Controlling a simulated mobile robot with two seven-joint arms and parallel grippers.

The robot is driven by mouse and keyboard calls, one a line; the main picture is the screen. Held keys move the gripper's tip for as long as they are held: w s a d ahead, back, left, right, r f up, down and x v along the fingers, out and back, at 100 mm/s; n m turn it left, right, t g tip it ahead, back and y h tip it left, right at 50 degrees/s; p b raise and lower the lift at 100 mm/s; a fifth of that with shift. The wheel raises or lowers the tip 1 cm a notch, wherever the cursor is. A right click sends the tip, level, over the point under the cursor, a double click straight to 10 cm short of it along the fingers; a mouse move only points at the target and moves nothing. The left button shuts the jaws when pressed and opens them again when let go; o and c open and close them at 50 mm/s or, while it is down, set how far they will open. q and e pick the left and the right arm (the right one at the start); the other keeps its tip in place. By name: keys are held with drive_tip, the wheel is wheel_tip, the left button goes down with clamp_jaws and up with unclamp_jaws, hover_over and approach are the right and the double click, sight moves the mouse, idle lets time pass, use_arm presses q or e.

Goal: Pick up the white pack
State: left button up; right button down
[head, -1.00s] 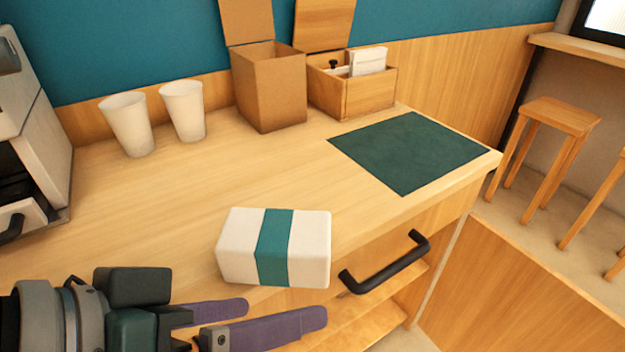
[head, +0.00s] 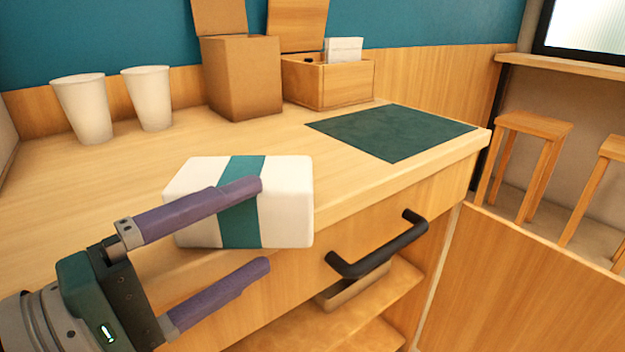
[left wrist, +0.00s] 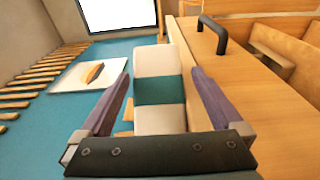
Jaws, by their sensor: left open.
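The white pack (head: 285,205) with a teal band lies on the wooden counter near its front edge. My left gripper (head: 265,226) is open. In the head view its upper finger crosses in front of the pack and its lower finger is below it, in front of the drawer front. In the left wrist view the pack (left wrist: 159,120) shows between the two spread fingers (left wrist: 160,82). I cannot tell whether a finger touches it. My right gripper is not in view.
Two white cups (head: 82,108), a cardboard box (head: 243,80) and a wooden box (head: 330,84) stand at the back. A dark green mat (head: 392,132) lies at the right. A black drawer handle (head: 380,252) sticks out below the counter edge. Stools (head: 530,165) stand beyond.

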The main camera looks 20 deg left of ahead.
sight(270, 221)
use_arm(q)
drive_tip(key=x, duration=0.5)
drive_tip(key=shift+s+d+r, duration=0.1)
drive_tip(key=shift+d+r, duration=0.1)
drive_tip(key=shift+d, duration=0.1)
drive_tip(key=c, duration=1.2)
drive_tip(key=shift+c, duration=0.2)
drive_tip(key=shift+r, duration=0.15)
